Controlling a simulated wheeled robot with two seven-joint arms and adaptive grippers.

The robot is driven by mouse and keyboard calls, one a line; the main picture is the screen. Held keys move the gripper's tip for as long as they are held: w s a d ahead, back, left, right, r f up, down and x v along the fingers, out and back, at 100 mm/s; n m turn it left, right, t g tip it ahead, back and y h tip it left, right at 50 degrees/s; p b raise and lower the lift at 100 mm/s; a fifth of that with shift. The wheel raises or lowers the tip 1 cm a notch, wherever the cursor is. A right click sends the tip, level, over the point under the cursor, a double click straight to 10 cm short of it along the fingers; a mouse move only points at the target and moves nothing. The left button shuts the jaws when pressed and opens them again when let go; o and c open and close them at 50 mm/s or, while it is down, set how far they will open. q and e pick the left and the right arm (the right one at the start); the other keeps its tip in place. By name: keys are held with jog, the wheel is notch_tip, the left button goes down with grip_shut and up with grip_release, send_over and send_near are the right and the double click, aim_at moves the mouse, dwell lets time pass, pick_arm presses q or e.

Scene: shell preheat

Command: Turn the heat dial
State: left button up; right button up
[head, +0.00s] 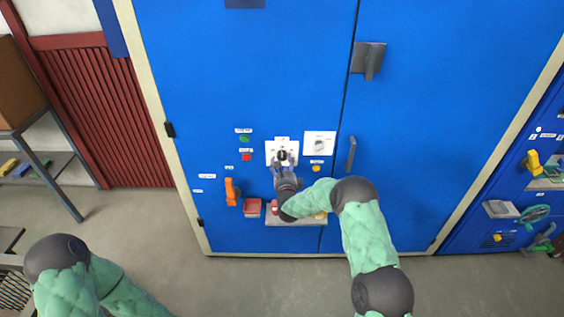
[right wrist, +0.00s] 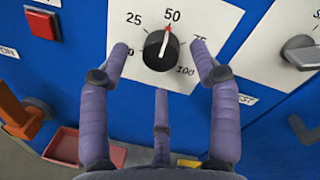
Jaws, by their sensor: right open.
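The heat dial (right wrist: 160,52) is a black knob on a white plate marked 25, 50, 75 and 100. A red mark at its top points at about 50. In the head view the dial (head: 282,155) sits on the blue cabinet front. My right gripper (right wrist: 161,62) is open, its two side fingers left and right of the knob with gaps visible, and a third finger below it. It also shows just below the dial in the head view (head: 284,168). The left fingertip partly hides a scale number. My left arm is at the lower left; its gripper is out of view.
Right of the dial is another white plate with a grey knob (right wrist: 303,52). Left are a red button (right wrist: 42,24), a green button (head: 244,139) and an orange handle (head: 231,191). A red tray (head: 252,207) and a grey shelf (head: 290,220) stick out below.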

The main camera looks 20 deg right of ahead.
aim_at(282, 156)
jog(key=shift+w+d, duration=0.25)
jog(key=shift+w, duration=1.05)
jog(key=shift+c, duration=0.3)
jog(key=c, duration=1.1)
jog(key=shift+r, duration=0.1)
jog(key=shift+n+b, duration=0.3)
jog(key=shift+b, duration=0.05)
